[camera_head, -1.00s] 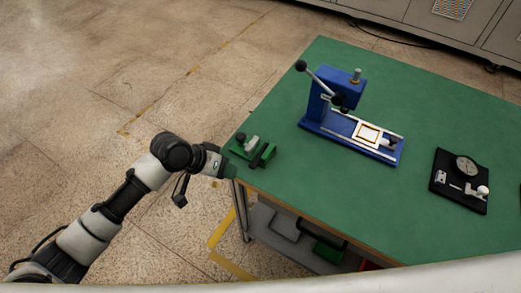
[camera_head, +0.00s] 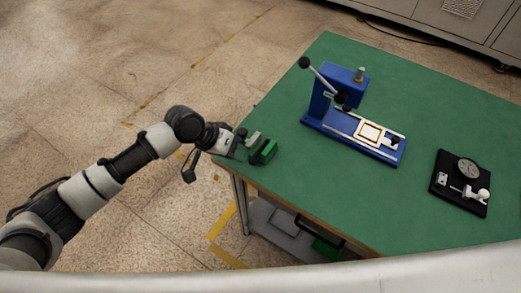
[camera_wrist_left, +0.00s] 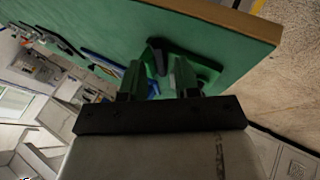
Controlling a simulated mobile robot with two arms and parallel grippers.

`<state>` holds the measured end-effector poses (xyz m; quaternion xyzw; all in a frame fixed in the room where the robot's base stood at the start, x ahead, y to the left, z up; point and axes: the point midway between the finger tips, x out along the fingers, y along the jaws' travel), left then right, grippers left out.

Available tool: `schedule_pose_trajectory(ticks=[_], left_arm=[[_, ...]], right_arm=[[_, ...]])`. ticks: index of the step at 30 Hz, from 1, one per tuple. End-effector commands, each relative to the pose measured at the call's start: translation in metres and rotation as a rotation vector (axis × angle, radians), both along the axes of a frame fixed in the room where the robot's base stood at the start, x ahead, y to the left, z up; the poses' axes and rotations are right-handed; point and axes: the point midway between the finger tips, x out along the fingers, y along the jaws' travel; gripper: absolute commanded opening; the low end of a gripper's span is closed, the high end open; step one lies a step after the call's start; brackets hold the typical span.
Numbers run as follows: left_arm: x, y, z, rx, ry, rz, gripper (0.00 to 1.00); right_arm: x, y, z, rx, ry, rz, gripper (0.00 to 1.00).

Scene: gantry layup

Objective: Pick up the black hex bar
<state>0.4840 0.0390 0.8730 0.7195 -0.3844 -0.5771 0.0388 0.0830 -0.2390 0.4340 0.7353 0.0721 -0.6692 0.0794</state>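A small green holder (camera_head: 263,151) stands at the near left corner of the green table, with dark and grey parts on it. My left gripper (camera_head: 238,149) reaches in from the left, low at the holder's left side. In the left wrist view its two green fingers (camera_wrist_left: 158,78) are apart, pointing at the holder (camera_wrist_left: 207,72). A dark upright piece (camera_wrist_left: 155,55) shows just beyond the gap between the fingers; I cannot tell surely whether it is the black hex bar. No held object shows. My right gripper is not in view.
A blue lever press (camera_head: 350,137) stands mid-table with a pale framed plate on its base. A black plate with a dial gauge (camera_head: 461,182) lies to the right. The green table top (camera_head: 330,200) is clear between them. The table's wooden edge (camera_wrist_left: 215,12) is close by.

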Motion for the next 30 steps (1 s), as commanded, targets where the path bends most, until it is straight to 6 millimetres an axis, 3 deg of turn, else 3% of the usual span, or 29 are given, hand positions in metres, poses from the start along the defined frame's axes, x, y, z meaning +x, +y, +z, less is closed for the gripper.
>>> schedule_pose_trajectory(ticks=[7,17,24,30], left_arm=[[0.002,-0.026,-0.026,-0.001,0.003,-0.001,0.31],[0.002,-0.030,-0.035,0.000,-0.001,-0.001,0.31],[0.002,-0.030,-0.035,0.000,-0.001,-0.001,0.00],[0.003,-0.031,-0.034,-0.001,-0.001,-0.001,0.00]], right_arm=[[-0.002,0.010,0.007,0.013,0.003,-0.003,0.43],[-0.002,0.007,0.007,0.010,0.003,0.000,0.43],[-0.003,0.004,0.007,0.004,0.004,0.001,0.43],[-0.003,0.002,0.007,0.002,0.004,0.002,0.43]])
